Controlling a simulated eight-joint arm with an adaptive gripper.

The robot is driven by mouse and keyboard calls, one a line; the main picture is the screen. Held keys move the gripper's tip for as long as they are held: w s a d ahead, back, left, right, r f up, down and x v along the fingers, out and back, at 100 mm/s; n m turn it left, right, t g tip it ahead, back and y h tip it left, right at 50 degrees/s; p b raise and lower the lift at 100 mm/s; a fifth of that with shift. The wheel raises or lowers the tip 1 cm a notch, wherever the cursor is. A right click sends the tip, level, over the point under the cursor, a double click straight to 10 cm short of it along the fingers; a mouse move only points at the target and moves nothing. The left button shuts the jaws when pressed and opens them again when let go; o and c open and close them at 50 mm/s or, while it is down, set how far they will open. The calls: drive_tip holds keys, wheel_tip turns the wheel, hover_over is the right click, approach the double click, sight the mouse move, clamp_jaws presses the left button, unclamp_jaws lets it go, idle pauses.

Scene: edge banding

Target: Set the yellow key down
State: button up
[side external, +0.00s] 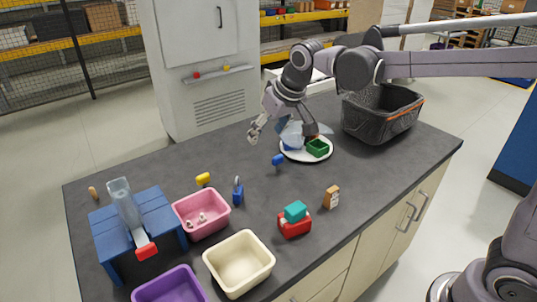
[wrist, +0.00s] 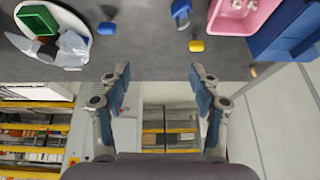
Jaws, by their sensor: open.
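The yellow key (side external: 203,179) lies on the dark countertop (side external: 150,172), just behind the pink bin (side external: 187,222). In the wrist view the yellow key (wrist: 196,45) shows as a small rounded yellow piece near the top, right of centre; its shaft is not clear. My gripper (side external: 266,128) is open and empty above the counter's back part, beside the white plate and apart from the key. In the wrist view my gripper's fingers (wrist: 160,88) are spread wide with nothing between them.
A blue padlock (side external: 238,194) and a blue key-like piece (side external: 277,160) stand nearby. A white plate (side external: 294,155) holds a green box. A black basket (side external: 365,122) is at right. A blue stand (side external: 165,210) and cream bin (side external: 240,285) are at left and front. The counter's back left is clear.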

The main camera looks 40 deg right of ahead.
drive_tip(key=s+d+f, duration=0.2)
drive_tip(key=s+d, duration=0.1)
drive_tip(key=s, duration=0.4)
drive_tip(key=s+d+f+t, duration=0.1)
drive_tip(key=s+d+f, duration=0.1)
drive_tip(key=s, duration=0.5)
drive_tip(key=s+d+f, duration=0.2)
drive_tip(key=s+d, duration=0.2)
drive_tip(key=s, duration=0.3)
drive_tip(key=shift+s+t, duration=0.25)
drive_tip(key=shift+t, duration=0.05)
